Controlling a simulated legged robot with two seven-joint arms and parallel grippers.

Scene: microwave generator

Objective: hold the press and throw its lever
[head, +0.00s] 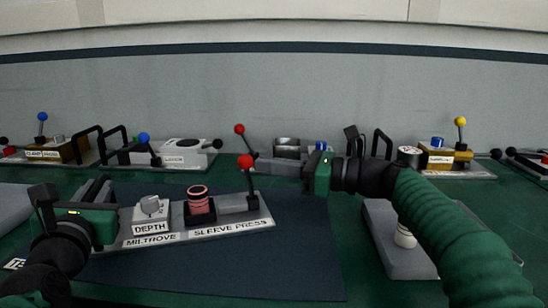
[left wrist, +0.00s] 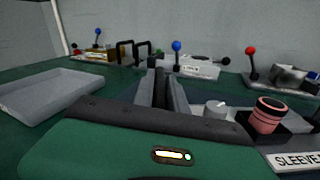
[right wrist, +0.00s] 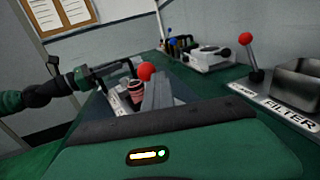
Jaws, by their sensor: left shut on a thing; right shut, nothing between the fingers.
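The sleeve press, a grey plate (head: 262,219) labelled SLEEVE PRESS, lies on the dark blue mat. It carries a ribbed pink sleeve (head: 199,200), a white DEPTH knob block (head: 151,213) and a lever with a red ball (head: 246,162), which stands up at its right end. My left gripper (head: 105,187) is shut at the plate's left end, apparently on its black handle (right wrist: 112,67); the grip itself is mostly hidden. My right gripper (head: 258,165) is shut and empty, its fingers pointing left near the red ball. The ball also shows beside the fingers in the right wrist view (right wrist: 146,71); contact is unclear.
Behind stand a FILTER unit with its own red-ball lever (head: 240,130) and metal bin (head: 287,146), a blue-ball unit (head: 144,139) and a yellow-ball unit (head: 460,122). A grey tray (head: 385,235) lies under my right arm. The mat in front of the press is clear.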

